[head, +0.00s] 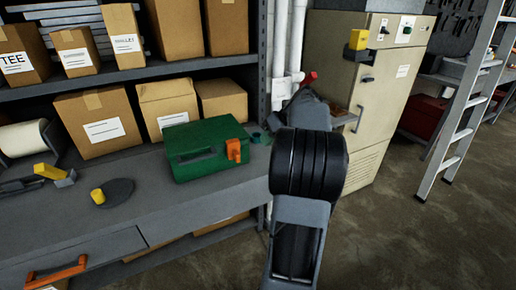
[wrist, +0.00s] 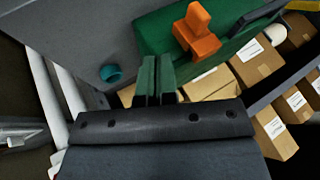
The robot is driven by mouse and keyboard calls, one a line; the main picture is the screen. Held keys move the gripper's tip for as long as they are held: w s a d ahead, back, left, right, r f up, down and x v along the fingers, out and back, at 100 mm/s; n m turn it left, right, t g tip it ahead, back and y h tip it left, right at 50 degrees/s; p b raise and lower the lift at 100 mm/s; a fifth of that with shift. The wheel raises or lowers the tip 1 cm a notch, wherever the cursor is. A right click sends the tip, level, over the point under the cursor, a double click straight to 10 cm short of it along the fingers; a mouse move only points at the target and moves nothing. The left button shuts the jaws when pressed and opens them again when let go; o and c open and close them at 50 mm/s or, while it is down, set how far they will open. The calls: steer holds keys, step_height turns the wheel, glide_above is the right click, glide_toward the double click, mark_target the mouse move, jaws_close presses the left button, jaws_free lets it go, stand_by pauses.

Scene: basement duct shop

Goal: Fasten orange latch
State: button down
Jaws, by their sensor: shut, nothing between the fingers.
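A green case (head: 207,146) stands on the grey bench, its lid down. The orange latch (head: 234,150) is on the case's near side, toward its right end. In the wrist view the latch (wrist: 197,33) shows as an orange block with a raised tab; I cannot tell whether it is fastened. My gripper (wrist: 158,62) is shut and empty, its two green finger pads together. In the wrist view the fingertips are below and left of the latch, apart from it. In the head view my arm hides most of the gripper, to the right of the case.
Cardboard boxes (head: 103,123) fill the shelves behind. A dark disc with a yellow knob (head: 98,196) and a drawer with an orange handle (head: 56,272) are at left. A beige cabinet (head: 372,100) stands at right.

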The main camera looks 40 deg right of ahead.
steer(key=shift+v, duration=1.75)
steer(key=s+a+f+m+g+h, duration=0.2)
steer(key=s+a+f+m+g, duration=0.1)
steer(key=a+f+m, duration=0.3)
steer(key=s+a+f+n+h+p, duration=0.1)
steer(key=s+a+n, duration=0.2)
steer(key=a, duration=0.9)
steer(key=s+a+f+n+h+p, duration=0.1)
steer(key=s+a+n, duration=0.2)
steer(key=a, duration=1)
steer(key=shift+a+f+n+t, duration=0.2)
steer(key=shift+a+n+t, duration=0.1)
steer(key=shift+n, duration=0.7)
steer(key=shift+s, duration=0.1)
